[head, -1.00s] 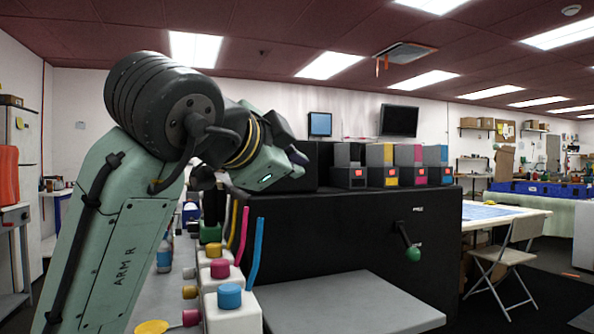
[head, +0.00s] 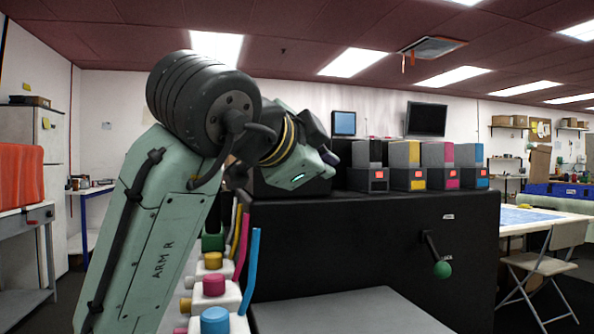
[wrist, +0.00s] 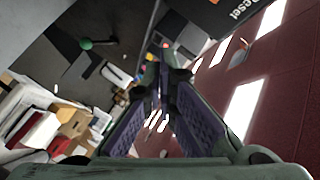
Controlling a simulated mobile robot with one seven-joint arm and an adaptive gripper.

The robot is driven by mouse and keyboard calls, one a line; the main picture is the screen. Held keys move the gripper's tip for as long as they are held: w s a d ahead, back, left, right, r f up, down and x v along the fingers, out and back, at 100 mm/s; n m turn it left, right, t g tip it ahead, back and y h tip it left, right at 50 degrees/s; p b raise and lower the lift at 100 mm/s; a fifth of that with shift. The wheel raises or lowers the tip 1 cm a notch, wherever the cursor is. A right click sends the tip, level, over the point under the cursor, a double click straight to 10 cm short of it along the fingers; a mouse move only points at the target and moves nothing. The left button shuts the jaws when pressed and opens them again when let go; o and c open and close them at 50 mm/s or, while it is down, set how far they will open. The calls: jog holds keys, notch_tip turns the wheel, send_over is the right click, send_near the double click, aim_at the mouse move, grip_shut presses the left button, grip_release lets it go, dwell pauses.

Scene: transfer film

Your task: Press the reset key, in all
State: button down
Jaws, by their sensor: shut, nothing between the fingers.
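Reset keys show as small orange-red squares on the fronts of a row of dark units: the black-topped unit's key (head: 379,174), the yellow one's (head: 418,174), the magenta one's (head: 453,173) and the cyan one's (head: 483,171). In the wrist view a dark face with the word Reset (wrist: 236,14) is at the top right edge; a sliver of orange sits beside the word, cut off by the frame. My gripper (wrist: 160,72) is shut and empty, apart from that label.
The black cabinet (head: 350,250) carries the units and has a green-knobbed lever (head: 441,269) on its front. A grey shelf (head: 340,312) juts out below. White ink bottles with coloured caps (head: 214,285) and upright coloured tubes (head: 253,270) stand left of it.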

jog(key=w+a+p, duration=0.2)
jog(key=w, duration=0.6)
jog(key=shift+w+a+p, duration=0.15)
jog(key=shift+a+p, duration=0.15)
jog(key=shift+w, duration=0.1)
dwell(1.1)
jog(key=shift+w+a+p, duration=0.15)
jog(key=shift+w+p, duration=0.1)
jog(key=shift+p, duration=0.1)
jog(key=shift+w+a+p, duration=0.15)
jog(key=shift+w+p, duration=0.25)
jog(key=shift+w, duration=0.1)
dwell(0.6)
dwell(0.3)
jog(key=shift+s+d, duration=0.25)
jog(key=shift+s, duration=0.6)
jog(key=shift+s, duration=0.15)
